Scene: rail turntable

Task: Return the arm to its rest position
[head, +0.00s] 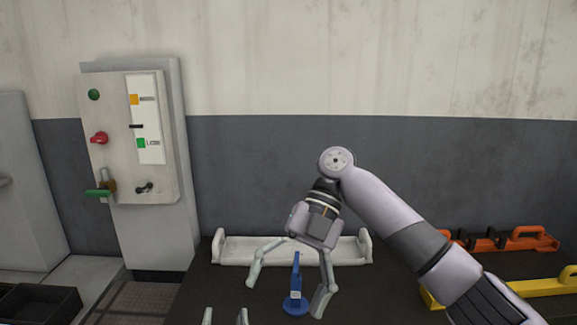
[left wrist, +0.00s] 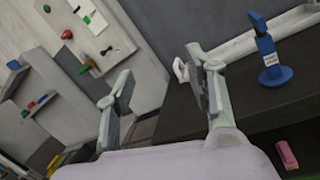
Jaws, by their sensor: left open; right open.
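My right arm (head: 385,205) reaches in from the right of the head view, bent at a high joint. Its gripper (head: 287,292) hangs down, open and with nothing held. A blue stand (head: 296,304) with a small white label shows between its spread fingers in the picture. The left wrist view shows the blue stand (left wrist: 273,72) upright on the dark table with no fingers around it. My left gripper (head: 225,317) shows only its fingertips at the bottom edge of the head view. In the left wrist view, that gripper (left wrist: 160,98) is open and empty.
A white rack (head: 232,251) lies along the table's back. Orange (head: 535,240) and yellow (head: 553,287) holders are at right.

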